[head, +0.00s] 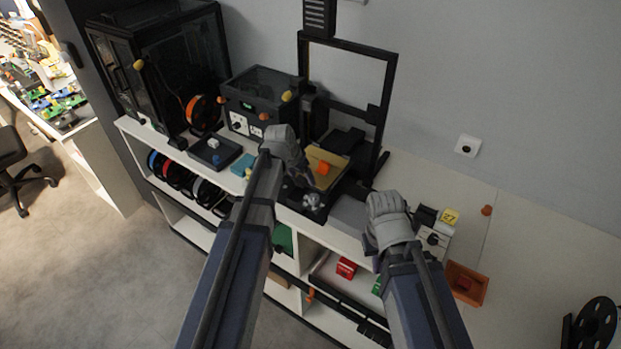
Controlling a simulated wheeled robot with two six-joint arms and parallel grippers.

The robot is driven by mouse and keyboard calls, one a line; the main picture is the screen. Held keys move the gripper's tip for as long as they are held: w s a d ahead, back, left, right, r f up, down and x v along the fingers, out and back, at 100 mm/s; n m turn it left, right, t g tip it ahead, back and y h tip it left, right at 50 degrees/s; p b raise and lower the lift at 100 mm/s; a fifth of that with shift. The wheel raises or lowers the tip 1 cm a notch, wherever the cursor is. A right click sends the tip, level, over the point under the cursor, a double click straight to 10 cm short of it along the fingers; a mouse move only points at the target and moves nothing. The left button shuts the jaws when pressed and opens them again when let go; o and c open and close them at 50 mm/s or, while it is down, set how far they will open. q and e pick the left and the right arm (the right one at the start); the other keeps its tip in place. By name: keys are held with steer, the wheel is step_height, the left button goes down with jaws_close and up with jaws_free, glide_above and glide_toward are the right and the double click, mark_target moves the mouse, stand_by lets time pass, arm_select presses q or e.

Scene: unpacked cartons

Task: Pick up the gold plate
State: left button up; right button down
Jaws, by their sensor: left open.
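The gold plate (339,166) lies on the bed of the open-frame 3D printer (386,108) on the white counter. A small orange piece (323,168) rests on the plate. My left gripper (304,179) is open at the plate's left edge, over the dark printer base. Its wrist partly hides the printer, and I cannot tell whether its fingers touch the plate. My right gripper (387,207) is over the counter, right of and nearer than the plate.
A boxy dark machine (240,122) and a large black enclosure (130,75) stand left of the printer. A black tray (214,152) lies before them. An orange bin (468,283) and a black spool (595,322) are to the right. The counter's right part is mostly clear.

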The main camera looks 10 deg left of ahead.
arm_select(q)
jaws_close()
stand_by(0.6)
